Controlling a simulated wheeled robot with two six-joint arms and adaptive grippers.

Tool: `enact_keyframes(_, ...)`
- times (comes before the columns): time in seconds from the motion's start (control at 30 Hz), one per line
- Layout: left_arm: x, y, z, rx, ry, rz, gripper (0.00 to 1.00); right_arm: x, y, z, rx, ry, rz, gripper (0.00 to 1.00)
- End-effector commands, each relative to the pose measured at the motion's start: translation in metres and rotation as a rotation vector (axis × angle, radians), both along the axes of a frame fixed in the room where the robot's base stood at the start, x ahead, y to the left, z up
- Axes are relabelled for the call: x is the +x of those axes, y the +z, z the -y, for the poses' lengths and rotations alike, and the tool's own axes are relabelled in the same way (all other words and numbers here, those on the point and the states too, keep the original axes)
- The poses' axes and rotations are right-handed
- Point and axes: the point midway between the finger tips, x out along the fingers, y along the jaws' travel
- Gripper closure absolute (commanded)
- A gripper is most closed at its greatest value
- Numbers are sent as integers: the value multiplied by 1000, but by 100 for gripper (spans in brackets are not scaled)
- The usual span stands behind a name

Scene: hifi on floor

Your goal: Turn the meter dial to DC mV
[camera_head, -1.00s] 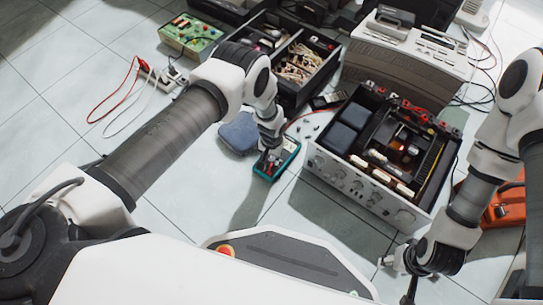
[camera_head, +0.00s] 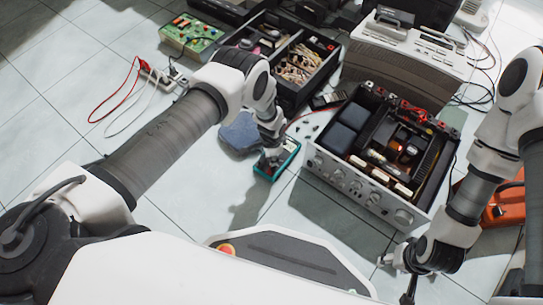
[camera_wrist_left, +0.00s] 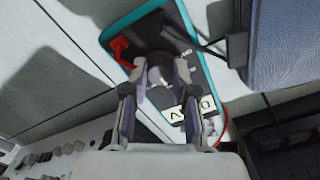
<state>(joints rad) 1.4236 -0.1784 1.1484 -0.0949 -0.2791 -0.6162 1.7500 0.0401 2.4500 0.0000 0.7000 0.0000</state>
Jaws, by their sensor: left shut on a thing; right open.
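The meter (camera_head: 291,152) has a teal rim and dark face and lies on the floor left of the opened amplifier. In the left wrist view, the meter (camera_wrist_left: 143,33) shows a red plug and a black lead at its upper end and a pale display panel at its lower end. My left gripper (camera_head: 270,158) reaches down over it. In the left wrist view, my left gripper (camera_wrist_left: 160,68) is shut on the round grey dial (camera_wrist_left: 159,72). The dial's markings are too hidden and small to read. My right gripper (camera_head: 398,278) is open and empty over the floor at the lower right.
The opened amplifier (camera_head: 350,186) stands right of the meter. A blue cloth-like item (camera_head: 238,134) lies close at its left. A black parts box (camera_head: 297,92) stands behind, and an orange case (camera_head: 505,207) lies at the right. Floor is clear in front of the meter.

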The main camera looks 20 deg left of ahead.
Motion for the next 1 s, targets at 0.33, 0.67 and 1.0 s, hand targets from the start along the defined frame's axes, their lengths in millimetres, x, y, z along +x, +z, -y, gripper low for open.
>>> enact_keyframes(0.33,0,0,0,0,-54,1,100,0,0,0,0,0,0,47)
enact_keyframes(0.67,0,0,0,0,-53,1,59,0,0,0,0,0,0,47)
enact_keyframes(1.0,0,1,0,0,-53,1,48,0,1,0,0,0,0,47)
